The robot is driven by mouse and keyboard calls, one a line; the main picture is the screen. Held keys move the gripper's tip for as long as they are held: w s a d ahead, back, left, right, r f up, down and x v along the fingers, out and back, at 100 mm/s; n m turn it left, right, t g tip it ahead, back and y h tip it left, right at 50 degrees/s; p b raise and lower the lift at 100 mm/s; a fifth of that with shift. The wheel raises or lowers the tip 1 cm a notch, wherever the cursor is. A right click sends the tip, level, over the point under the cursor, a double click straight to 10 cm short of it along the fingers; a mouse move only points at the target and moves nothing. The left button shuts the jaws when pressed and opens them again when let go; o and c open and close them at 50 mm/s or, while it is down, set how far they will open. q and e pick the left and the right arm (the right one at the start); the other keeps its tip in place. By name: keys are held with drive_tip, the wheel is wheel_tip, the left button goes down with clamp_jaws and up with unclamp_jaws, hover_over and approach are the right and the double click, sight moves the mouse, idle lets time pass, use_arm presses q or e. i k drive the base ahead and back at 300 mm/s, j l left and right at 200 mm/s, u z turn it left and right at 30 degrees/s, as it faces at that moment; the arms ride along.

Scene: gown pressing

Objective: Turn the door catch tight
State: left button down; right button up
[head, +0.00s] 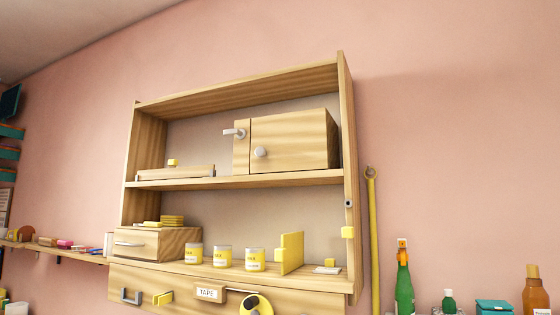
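A small wooden cabinet (300,140) stands on the upper shelf of the wall unit. Its door (285,155) carries a round grey knob (260,152) and looks closed against the left panel. A grey door catch (234,132) sits on that narrow left panel. Its lever lies roughly level and points left, away from the door. Neither of my grippers is in view, and nothing is touching the catch or the cabinet.
The shelf unit (348,150) frames the cabinet, with its right wall close by. A wooden tray (175,173) lies to the left. Below are several yellow-labelled tins (222,257) and a small drawer box (150,245). Bottles (403,280) stand at the lower right.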

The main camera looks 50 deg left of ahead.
sight(233, 131)
drive_tip(key=u, duration=1.75)
